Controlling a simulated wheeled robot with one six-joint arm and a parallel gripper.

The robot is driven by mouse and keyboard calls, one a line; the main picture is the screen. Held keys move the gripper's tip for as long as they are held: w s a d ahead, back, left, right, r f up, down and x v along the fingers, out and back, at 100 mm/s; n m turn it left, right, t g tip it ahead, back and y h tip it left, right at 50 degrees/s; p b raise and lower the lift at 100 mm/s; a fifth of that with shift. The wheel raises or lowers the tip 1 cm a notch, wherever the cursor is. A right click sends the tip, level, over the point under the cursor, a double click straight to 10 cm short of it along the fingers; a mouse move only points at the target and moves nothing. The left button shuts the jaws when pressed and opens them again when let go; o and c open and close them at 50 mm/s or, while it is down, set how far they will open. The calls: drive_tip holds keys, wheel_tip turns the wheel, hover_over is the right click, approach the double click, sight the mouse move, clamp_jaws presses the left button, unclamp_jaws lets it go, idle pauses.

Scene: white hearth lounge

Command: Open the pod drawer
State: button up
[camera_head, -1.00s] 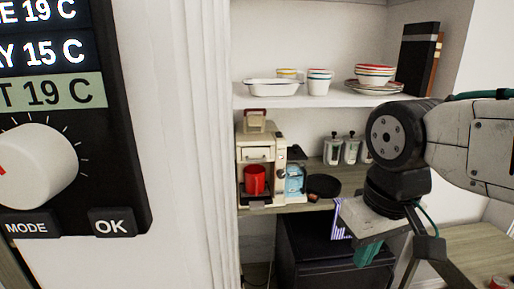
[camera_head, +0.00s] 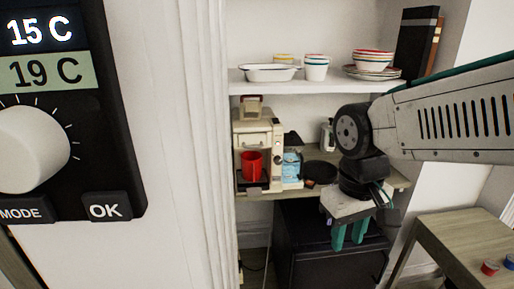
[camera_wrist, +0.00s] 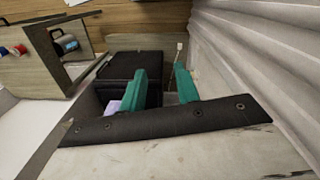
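A cream coffee machine (camera_head: 275,135) stands on the wooden counter at the left of the alcove in the head view. A red mug (camera_head: 251,166) is in its bay. A small panel with a handle (camera_head: 255,140) shows above the mug; I cannot tell whether this is the pod drawer, and no drawer is seen open. My gripper (camera_head: 348,245) hangs to the right of the machine, below the counter level in the picture and in front of a black cabinet (camera_head: 312,262). Its teal fingers point down, apart and empty; they also show apart in the wrist view (camera_wrist: 160,75).
A blue container (camera_head: 292,167) and a dark round plate (camera_head: 321,172) are right of the machine. The shelf above (camera_head: 335,84) holds bowls, cups and plates. A white wall edge and thermostat (camera_head: 70,130) fill the left. A wooden table (camera_head: 450,235) stands at the lower right.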

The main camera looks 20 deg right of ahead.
drive_tip(key=w+d+f+n+t, duration=0.1)
drive_tip(key=w+f+n+t, duration=0.15)
drive_tip(key=w, duration=0.45)
drive_tip(key=w+d+f+n+t, duration=0.1)
drive_tip(key=w+f+n, duration=0.1)
drive_tip(key=w+f, duration=0.3)
drive_tip(key=n+t+y, duration=0.4)
drive_tip(key=n+t, duration=0.8)
drive_tip(key=n, duration=0.3)
approach(255, 147)
drive_tip(key=x, duration=0.8)
drive_tip(key=shift+w, duration=0.15)
clamp_jaws()
